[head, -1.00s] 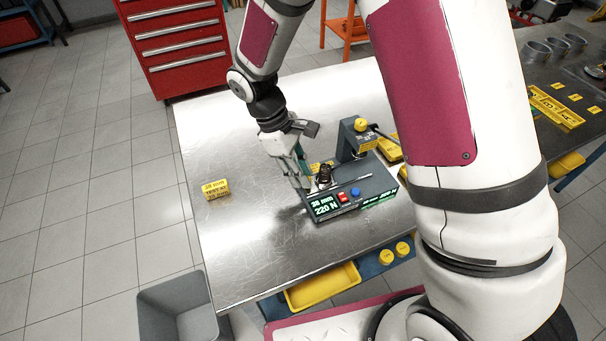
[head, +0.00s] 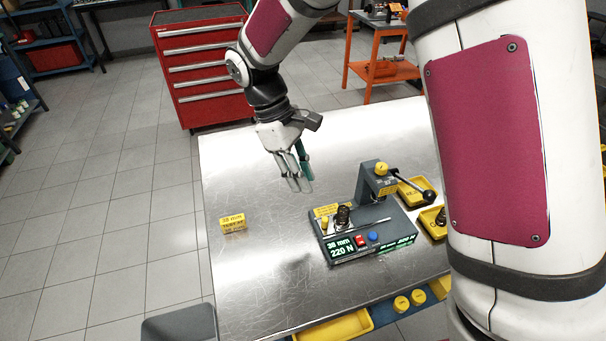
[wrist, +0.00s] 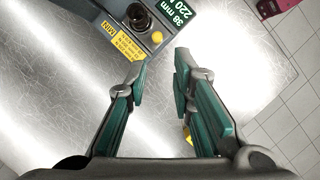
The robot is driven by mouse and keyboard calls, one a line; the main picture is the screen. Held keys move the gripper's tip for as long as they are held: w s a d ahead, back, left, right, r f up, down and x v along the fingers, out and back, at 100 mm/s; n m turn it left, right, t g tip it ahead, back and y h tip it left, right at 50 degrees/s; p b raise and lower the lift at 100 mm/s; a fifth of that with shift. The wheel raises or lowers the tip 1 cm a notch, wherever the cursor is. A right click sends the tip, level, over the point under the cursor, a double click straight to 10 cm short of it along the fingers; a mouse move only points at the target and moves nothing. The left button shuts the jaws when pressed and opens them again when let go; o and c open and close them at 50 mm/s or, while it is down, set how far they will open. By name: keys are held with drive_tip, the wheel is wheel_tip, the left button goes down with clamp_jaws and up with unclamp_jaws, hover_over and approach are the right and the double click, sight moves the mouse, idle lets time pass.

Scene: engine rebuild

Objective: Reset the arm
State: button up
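My gripper (head: 299,184) hangs above the metal table (head: 240,285), behind and to the left of the spring tester in the head view. In the wrist view my gripper (wrist: 160,75) has its two green-padded fingers apart with nothing between them. The spring tester (head: 372,240) is a dark grey box with a green display reading 38 mm and 220 N, a red switch and a blue button. A dark spring (head: 343,216) stands upright on it. The tester also shows at the top of the wrist view (wrist: 121,12), beyond the fingertips and apart from them.
A yellow label block (head: 233,222) stands on the table's left side. Yellow trays (head: 413,192) lie right of the tester, near its lever (head: 408,182). A red tool chest (head: 205,70) and an orange cart (head: 385,45) stand behind.

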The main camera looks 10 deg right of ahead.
drive_tip(key=s+d+r+m+t+y, duration=0.1)
drive_tip(key=s+d+r+m+t, duration=0.1)
drive_tip(key=s+d+r+m, duration=0.45)
drive_tip(key=s+d+r+m+t+y, duration=0.1)
drive_tip(key=s+d+r+t+y, duration=0.25)
drive_tip(key=r, duration=0.65)
drive_tip(key=s+d+r+m+t, duration=0.1)
drive_tip(key=s+d+m+t, duration=0.1)
drive_tip(key=s, duration=0.7)
drive_tip(key=shift+d+m+h, duration=0.45)
drive_tip(key=shift+d+m, duration=0.1)
drive_tip(key=shift+m, duration=0.3)
